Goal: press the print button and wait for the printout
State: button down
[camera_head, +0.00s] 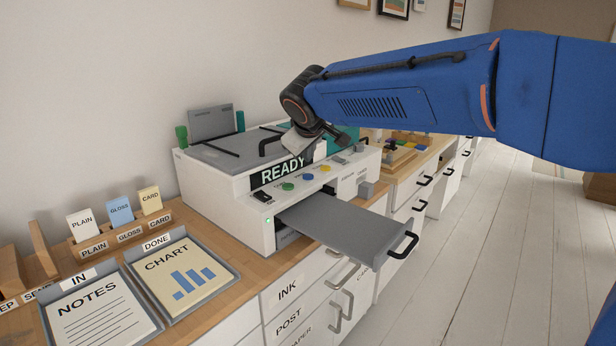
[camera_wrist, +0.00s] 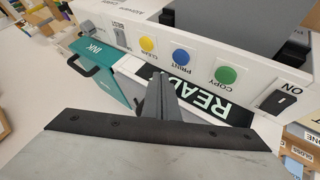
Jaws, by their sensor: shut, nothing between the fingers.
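The white printer (camera_head: 222,187) stands on the desk, its display (camera_head: 281,172) reading READY. Its blue PRINT button (camera_head: 308,177) sits on the front panel between the green COPY button (camera_head: 288,186) and the yellow CLEAR button (camera_head: 325,168). In the wrist view the PRINT button (camera_wrist: 182,57) lies beyond my fingertips, with COPY (camera_wrist: 226,75) to its right and CLEAR (camera_wrist: 147,44) to its left. My gripper (camera_wrist: 158,98) is shut and empty, over the display area, apart from the buttons. The grey output tray (camera_head: 350,226) sticks out and is bare.
A black power switch (camera_head: 262,196) labelled ON is by the COPY button. A green light (camera_head: 268,220) shows on the front. A NOTES tray and a DONE tray with a CHART sheet (camera_head: 182,272) lie at left. The floor at right is clear.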

aim_at(308, 178)
jog(key=shift+f, duration=1.35)
jog(key=shift+f, duration=0.1)
dwell(1.0)
jog(key=shift+f, duration=0.3)
